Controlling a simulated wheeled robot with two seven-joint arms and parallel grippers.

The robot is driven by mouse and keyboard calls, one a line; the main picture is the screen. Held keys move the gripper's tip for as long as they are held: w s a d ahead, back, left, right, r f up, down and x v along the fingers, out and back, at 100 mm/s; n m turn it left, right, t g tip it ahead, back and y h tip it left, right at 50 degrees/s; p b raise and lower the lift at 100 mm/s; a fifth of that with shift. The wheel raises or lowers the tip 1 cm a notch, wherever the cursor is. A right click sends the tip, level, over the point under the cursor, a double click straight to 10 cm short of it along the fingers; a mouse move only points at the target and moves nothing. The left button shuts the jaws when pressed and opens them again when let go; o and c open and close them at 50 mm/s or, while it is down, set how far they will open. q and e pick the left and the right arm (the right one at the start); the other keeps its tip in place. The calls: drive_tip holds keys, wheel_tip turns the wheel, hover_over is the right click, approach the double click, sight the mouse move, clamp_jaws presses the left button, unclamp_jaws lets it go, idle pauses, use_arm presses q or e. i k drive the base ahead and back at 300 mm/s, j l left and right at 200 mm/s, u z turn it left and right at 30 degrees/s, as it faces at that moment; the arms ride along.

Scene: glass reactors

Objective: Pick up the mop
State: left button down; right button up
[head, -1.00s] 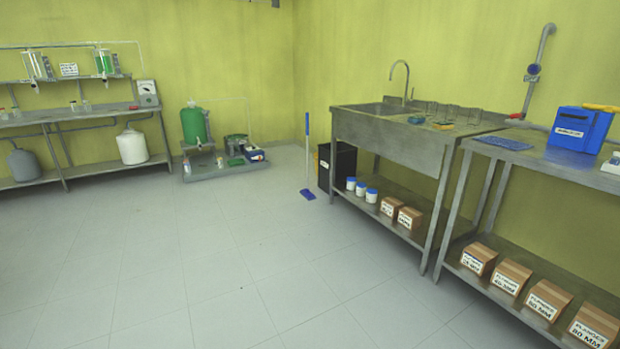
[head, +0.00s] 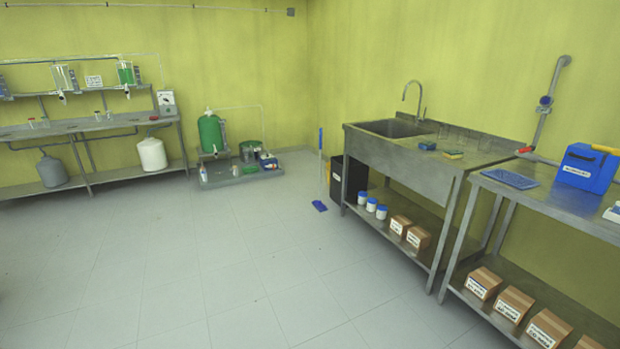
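The mop (head: 320,205) stands upright on the floor left of the sink bench, beside a black bin. It has a thin stick with a blue upper end and a flat blue head on the floor. The pale middle of the stick is hard to make out against the wall. The mop is well ahead of me across the floor. Neither of my grippers shows in the head view.
The steel sink bench (head: 400,155) and a side bench with a blue box (head: 588,166) line the right. The black bin (head: 349,180) stands by the mop. A low platform (head: 238,179) and left bench (head: 85,126) stand at the back. The middle floor (head: 220,270) is clear.

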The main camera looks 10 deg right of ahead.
sight(318, 203)
drive_tip(key=i+u, duration=0.25)
drive_tip(key=i, duration=2.3)
